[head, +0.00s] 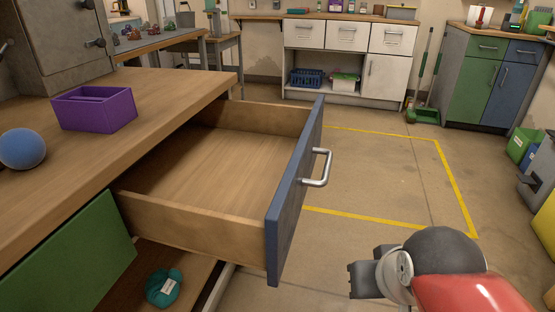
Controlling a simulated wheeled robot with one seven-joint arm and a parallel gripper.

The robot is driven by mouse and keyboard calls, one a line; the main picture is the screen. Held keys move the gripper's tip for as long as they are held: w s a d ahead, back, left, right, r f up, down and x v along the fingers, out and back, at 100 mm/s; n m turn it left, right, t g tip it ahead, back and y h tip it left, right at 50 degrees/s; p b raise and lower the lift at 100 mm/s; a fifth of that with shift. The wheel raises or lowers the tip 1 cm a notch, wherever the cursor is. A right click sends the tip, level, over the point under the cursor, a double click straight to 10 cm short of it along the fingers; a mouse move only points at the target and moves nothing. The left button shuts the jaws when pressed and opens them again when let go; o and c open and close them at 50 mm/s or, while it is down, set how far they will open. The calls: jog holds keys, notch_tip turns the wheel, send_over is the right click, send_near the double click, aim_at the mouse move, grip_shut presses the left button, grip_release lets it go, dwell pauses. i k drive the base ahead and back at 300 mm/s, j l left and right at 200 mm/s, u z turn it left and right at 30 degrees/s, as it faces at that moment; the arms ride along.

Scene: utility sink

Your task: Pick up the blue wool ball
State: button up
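A fuzzy-looking blue ball (22,149), which looks like the blue wool ball, rests on the wooden worktop at the far left, cut slightly by the picture's edge. My gripper (360,281) is at the lower right, over the floor and to the right of the open drawer. It is well apart from the ball, and nothing shows held in it. Its fingers are seen too partly to tell whether they are open or shut.
An empty wooden drawer (215,165) with a blue front stands pulled out between my gripper and the worktop (160,90). A purple box (95,108) sits right of the ball. A teal tagged item (164,287) lies below the drawer.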

aim_at(22, 148)
jog(key=u, duration=1.7)
